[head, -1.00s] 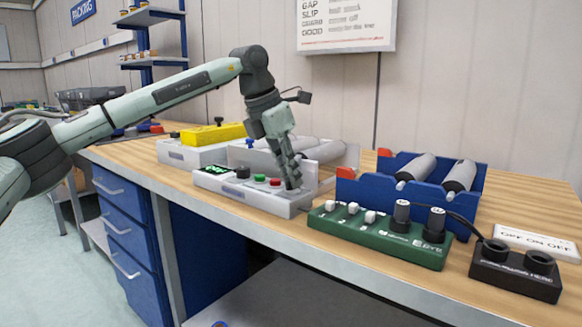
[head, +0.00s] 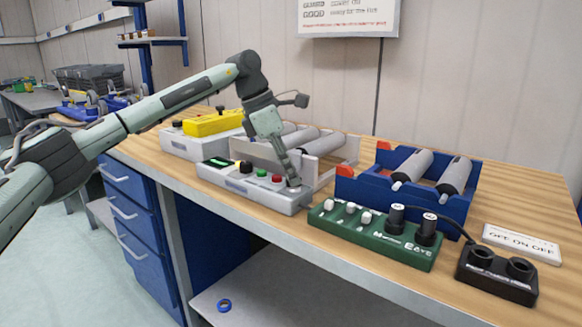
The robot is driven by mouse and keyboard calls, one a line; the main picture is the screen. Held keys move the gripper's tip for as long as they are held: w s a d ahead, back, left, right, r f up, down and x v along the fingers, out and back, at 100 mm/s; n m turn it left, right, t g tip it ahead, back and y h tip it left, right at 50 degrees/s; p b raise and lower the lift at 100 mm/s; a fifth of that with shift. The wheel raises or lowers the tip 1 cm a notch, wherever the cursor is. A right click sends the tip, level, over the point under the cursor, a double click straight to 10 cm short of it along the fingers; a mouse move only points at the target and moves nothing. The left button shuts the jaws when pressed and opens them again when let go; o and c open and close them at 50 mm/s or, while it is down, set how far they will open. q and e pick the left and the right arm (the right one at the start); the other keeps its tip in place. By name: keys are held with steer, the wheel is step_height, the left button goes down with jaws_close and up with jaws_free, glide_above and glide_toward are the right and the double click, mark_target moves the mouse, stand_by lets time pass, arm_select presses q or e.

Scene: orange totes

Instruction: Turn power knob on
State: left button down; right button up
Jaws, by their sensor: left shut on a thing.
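A grey control box (head: 240,187) stands at the front edge of the wooden bench. Its top carries a small dark display (head: 219,163), a black knob (head: 246,167), a green button (head: 261,173) and a red button (head: 277,178). My left gripper (head: 294,181) points down at the right end of this box. It is shut on a small part there, which looks like the power knob. The fingers hide most of that part, so its turn position cannot be read. My right gripper is not in view.
Grey rollers (head: 305,138) lie behind the control box. A green panel (head: 370,236) with switches and knobs, a blue roller tray (head: 365,190), a black socket box (head: 497,275) and a white label plate (head: 520,243) stand to the right. A yellow-topped box (head: 212,123) stands behind left.

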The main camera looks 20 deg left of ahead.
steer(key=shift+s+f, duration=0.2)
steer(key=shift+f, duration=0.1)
arm_select(q)
steer(key=c, duration=1.6)
jaws_free()
steer(key=v, duration=1.2)
steer(key=shift+r, duration=0.1)
